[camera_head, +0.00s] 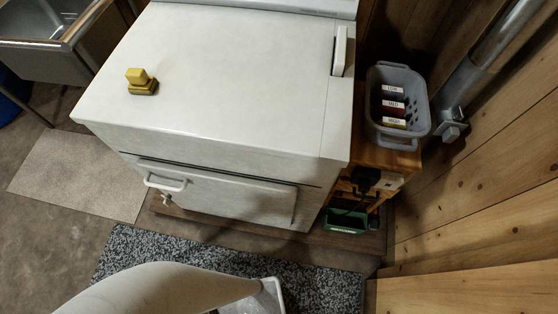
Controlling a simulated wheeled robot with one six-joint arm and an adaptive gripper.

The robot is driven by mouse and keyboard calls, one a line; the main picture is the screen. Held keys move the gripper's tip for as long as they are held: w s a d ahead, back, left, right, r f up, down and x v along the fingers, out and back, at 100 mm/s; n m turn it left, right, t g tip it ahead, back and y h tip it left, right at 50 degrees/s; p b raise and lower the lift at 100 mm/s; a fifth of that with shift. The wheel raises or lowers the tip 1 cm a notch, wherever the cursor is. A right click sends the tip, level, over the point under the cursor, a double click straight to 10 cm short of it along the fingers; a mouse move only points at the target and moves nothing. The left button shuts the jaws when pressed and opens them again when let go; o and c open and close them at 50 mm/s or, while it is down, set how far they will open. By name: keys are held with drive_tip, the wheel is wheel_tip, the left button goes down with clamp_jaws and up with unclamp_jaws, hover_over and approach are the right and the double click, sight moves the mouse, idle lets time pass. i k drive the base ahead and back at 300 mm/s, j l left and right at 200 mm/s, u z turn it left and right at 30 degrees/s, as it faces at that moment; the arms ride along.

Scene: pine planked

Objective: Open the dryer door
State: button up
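The dryer (215,75) is a white box-shaped machine seen from above, in the middle of the view. Its door (225,195) is a white panel low on the front face and looks closed. A white handle (166,183) sits at the door's left end. My arm reaches in from the bottom edge, in front of the dryer and apart from the handle. My gripper is not clearly visible; only a pale arm end shows at the bottom, so its fingers are hidden.
A yellow object (141,82) stands on the dryer top. A grey basket (397,105) with labelled items sits on a wooden stand at right, by the plank wall (485,190). A speckled mat (318,284) lies in front. A sink (38,45) is at upper left. Floor at left is open.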

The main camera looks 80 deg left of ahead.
sight(239, 197)
drive_tip(key=u, duration=1.05)
drive_tip(key=k+u, duration=0.35)
drive_tip(key=k, duration=0.3)
drive_tip(key=k+j+u, duration=0.15)
drive_tip(key=k+u, duration=0.2)
drive_tip(key=k, duration=0.25)
drive_tip(key=i+l+u, duration=0.1)
drive_tip(key=u, duration=0.15)
drive_tip(key=i+l+u, duration=0.1)
drive_tip(key=u, duration=0.15)
